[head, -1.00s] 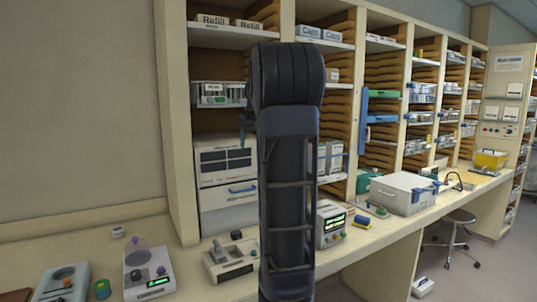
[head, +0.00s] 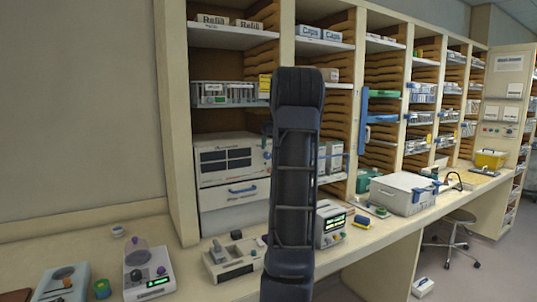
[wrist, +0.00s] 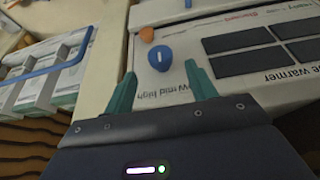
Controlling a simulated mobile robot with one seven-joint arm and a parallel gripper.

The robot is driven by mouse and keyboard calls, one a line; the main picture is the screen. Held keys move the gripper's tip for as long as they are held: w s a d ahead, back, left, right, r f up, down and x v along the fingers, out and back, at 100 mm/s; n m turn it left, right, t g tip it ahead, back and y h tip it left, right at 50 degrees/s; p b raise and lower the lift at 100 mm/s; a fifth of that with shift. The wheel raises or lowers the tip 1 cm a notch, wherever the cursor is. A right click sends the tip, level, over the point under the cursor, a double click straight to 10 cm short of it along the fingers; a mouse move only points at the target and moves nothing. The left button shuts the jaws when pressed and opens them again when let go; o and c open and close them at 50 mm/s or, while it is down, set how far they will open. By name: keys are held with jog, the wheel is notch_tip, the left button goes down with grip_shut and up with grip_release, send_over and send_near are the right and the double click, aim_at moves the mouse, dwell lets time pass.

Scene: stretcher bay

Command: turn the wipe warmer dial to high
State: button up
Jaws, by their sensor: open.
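The wipe warmer (head: 225,180) is a white box with dark front panels and a blue handle, on the shelf at left centre of the head view. Its blue dial (wrist: 160,58) has a short white pointer mark and shows close up in the wrist view. The printed words low, mid and high lie beside it; I cannot tell which one the mark points to. My gripper (wrist: 161,80) is open, its teal fingers on either side of the dial's near side, with nothing clearly gripped. Contact cannot be told. My arm hides the gripper in the head view.
A small orange knob (wrist: 147,34) sits beside the dial. White boxes with a blue bar (wrist: 45,72) stand across a shelf divider to the left in the wrist view. Several devices stand on the counter below, including one with a green display (head: 332,225).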

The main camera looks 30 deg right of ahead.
aim_at(267, 155)
jog(key=shift+x, duration=2.65)
jog(key=c, duration=1)
